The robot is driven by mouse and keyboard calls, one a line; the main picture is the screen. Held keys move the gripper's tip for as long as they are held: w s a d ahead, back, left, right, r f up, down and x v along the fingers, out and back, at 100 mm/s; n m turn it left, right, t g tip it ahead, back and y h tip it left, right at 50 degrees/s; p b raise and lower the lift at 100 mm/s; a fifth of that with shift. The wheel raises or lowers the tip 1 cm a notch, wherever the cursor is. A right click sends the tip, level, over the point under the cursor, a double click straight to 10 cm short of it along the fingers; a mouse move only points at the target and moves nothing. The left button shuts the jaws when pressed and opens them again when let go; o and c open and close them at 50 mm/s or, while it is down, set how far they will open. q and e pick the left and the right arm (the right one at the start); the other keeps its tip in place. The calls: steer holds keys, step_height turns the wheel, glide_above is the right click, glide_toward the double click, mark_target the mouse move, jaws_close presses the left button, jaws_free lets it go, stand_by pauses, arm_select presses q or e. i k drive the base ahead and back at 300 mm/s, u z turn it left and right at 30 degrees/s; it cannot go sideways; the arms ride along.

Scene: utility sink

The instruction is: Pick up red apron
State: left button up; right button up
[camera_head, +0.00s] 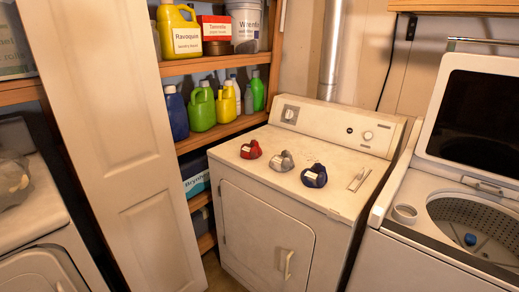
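A small red bundle (250,150) with a pale label lies on the white dryer top (300,206), at its left side. It looks like rolled or folded cloth, and I take it for the red apron. A grey bundle (282,161) and a dark blue bundle (314,176) of similar shape lie to its right, in a row and apart from it. Neither of my grippers is in view.
A white door panel (118,130) stands left of the dryer. Shelves behind hold several jugs, including a green one (202,109). An open washer (455,215) stands at right, with a tape-like ring (404,213) on its edge. Small flat items (359,179) lie on the dryer's right.

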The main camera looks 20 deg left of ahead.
mark_target(251, 151)
steer(key=i, duration=0.95)
